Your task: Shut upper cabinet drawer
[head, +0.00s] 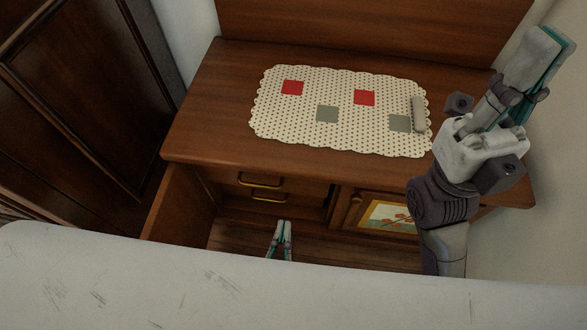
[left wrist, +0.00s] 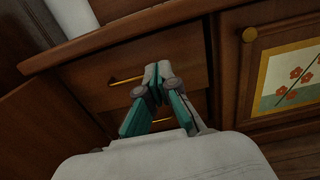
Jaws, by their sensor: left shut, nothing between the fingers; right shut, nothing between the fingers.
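The wooden cabinet (head: 215,110) has an upper drawer (head: 305,188) at its left front, with a brass handle (head: 260,181). In the left wrist view the upper drawer front (left wrist: 105,70) looks nearly flush with the frame; any small gap is hard to tell. A second handle (left wrist: 138,118) shows below it. My left gripper (head: 283,222) is shut and empty, below and in front of the drawers. In the left wrist view its fingertips (left wrist: 158,68) overlap the upper drawer front, right of the handle; contact cannot be told. My right gripper (head: 548,52) is shut and empty, raised at the right.
A dotted mat (head: 290,125) with red and grey squares lies on the cabinet top, with a small grey object (head: 418,114) at its right end. A wooden panel (head: 178,205) juts forward left of the drawers. A door with a floral picture (head: 390,217) is at the right.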

